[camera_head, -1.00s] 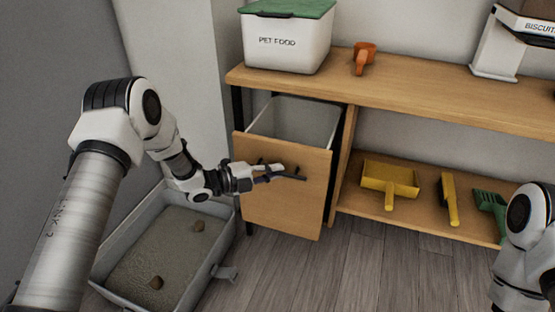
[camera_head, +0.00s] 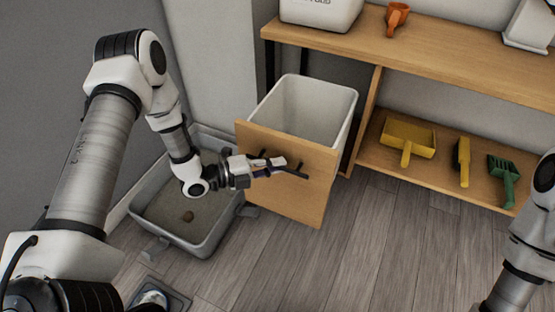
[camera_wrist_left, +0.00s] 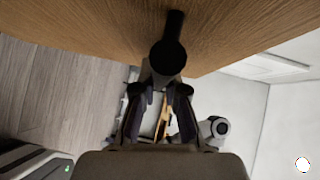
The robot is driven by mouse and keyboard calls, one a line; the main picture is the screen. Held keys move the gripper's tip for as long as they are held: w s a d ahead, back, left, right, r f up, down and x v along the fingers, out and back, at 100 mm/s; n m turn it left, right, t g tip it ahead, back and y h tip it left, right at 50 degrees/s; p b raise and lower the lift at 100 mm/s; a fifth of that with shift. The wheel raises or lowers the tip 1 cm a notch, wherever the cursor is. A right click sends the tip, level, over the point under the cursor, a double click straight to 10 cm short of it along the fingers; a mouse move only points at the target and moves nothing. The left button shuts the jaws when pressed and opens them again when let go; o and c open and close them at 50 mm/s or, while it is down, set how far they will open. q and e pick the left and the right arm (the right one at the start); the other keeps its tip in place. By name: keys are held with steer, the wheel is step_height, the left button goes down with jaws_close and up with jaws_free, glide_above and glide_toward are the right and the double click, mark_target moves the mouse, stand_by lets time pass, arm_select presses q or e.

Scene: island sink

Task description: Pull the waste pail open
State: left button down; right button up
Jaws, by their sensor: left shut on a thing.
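The waste pail (camera_head: 338,102) is a white bin behind a wooden front panel (camera_head: 303,199). It stands well out from under the wooden shelf unit, and its empty inside shows from above. A dark bar handle (camera_head: 296,173) runs across the upper part of the panel. My left gripper (camera_head: 277,164) is shut on the handle in the head view. In the left wrist view the dark handle (camera_wrist_left: 168,58) sits at the fingertips against the wood. My right arm (camera_head: 530,235) shows at the right edge, but its gripper is out of the picture.
A grey litter tray (camera_head: 203,243) with brown lumps stands on the floor left of the panel. A yellow dustpan (camera_head: 408,137), a yellow brush (camera_head: 462,162) and a green scoop (camera_head: 503,178) lie on the lower shelf. An orange scoop (camera_head: 397,17) lies on top.

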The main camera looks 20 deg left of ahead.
arm_select(q)
steer(key=c, duration=1.2)
jaws_free()
steer(key=shift+a, duration=0.1)
steer(key=v, duration=1.2)
